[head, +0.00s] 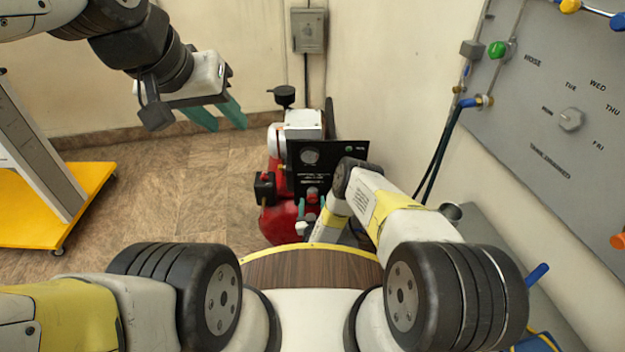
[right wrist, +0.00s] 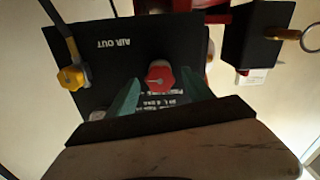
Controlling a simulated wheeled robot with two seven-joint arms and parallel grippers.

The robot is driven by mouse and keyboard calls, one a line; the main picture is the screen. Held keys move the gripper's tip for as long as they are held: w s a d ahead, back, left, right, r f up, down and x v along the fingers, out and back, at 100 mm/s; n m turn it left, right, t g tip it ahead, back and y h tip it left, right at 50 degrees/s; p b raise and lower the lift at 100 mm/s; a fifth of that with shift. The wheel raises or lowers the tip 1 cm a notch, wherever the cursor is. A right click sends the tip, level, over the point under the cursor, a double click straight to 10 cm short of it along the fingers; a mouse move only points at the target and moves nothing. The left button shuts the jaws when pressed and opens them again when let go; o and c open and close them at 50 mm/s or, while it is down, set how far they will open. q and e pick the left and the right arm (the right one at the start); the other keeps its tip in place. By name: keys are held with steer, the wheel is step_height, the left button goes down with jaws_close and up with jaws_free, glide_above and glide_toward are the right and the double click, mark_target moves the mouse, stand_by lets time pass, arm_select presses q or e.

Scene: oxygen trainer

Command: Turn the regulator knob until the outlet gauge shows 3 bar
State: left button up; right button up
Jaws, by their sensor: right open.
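The red regulator knob (right wrist: 159,76) sits on the black panel (right wrist: 130,48), with a pale pointer line on its face. It also shows small in the head view (head: 312,195). My right gripper (right wrist: 161,79) is open, with one teal finger on either side of the knob's near part; I cannot tell whether they touch it. In the head view my right gripper (head: 311,214) is at the panel's lower edge. A round gauge (head: 310,156) is on the panel's upper left, too small to read. My left gripper (head: 228,128) is open and empty, high at the left.
The panel belongs to a red compressor (head: 277,222) on the floor by the wall. A yellow fitting with a hose (right wrist: 72,77) is beside the knob. A grey wall board (head: 545,110) with valves is at the right. A yellow cart (head: 35,225) stands at the left.

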steer(key=shift+w, duration=0.3)
steer(key=shift+c, duration=0.2)
jaws_close()
steer(key=shift+m, duration=0.7)
steer(key=shift+o, duration=0.2)
jaws_free()
steer(key=shift+s, duration=0.1)
